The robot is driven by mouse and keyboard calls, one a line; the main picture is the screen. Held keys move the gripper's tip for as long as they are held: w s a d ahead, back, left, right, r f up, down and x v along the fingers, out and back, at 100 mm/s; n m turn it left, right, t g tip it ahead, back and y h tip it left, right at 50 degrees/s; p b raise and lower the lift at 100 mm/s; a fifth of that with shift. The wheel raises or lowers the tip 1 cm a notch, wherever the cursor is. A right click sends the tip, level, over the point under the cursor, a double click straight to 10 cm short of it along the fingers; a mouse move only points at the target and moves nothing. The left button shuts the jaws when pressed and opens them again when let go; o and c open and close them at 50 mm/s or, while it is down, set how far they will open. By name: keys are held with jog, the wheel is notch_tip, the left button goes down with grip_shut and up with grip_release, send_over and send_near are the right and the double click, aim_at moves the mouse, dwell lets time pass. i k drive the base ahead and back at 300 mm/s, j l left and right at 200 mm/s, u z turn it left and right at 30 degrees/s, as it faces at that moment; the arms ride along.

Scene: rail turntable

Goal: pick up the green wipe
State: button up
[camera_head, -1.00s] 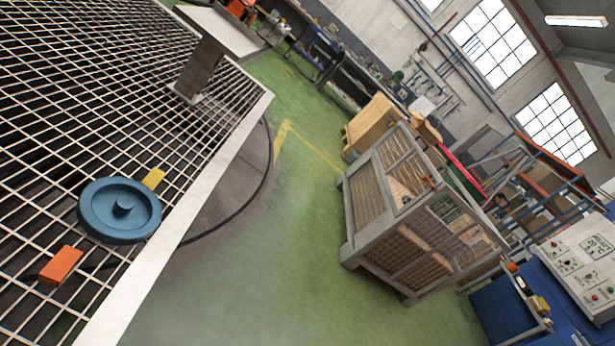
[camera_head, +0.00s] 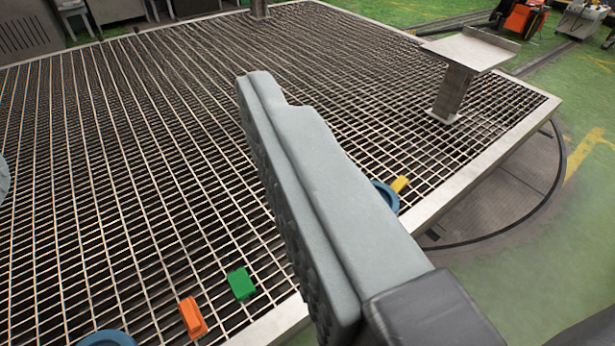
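The green wipe (camera_head: 241,284) is a small green block-like piece lying on the metal grating near its front edge. One large grey finger of my gripper (camera_head: 130,130) rises from the lower right, its ribbed inner face turned left. A grey rounded edge at the far left border may be the other finger. The space to the left of the visible finger is empty, so my gripper looks open. The wipe shows just left of the finger's lower part, apart from it in the picture; the depth between them is hard to tell.
An orange piece (camera_head: 193,317) lies left of the wipe. A blue round part (camera_head: 106,339) is cut off at the bottom. Another blue wheel (camera_head: 387,194), beside a yellow piece (camera_head: 400,184), is partly hidden by the finger. A metal stand (camera_head: 455,88) rises at the right. Much of the grating (camera_head: 120,170) is bare.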

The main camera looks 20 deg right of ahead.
aim_at(241, 286)
jog(key=k+j, duration=0.1)
jog(key=k, duration=0.3)
jog(key=j+z, duration=0.35)
jog(key=j, duration=0.45)
jog(key=l+u, duration=0.45)
jog(key=l, duration=0.45)
jog(key=k+l+u, duration=0.1)
jog(key=l+u, duration=0.35)
jog(key=l, duration=0.45)
jog(key=k, duration=0.7)
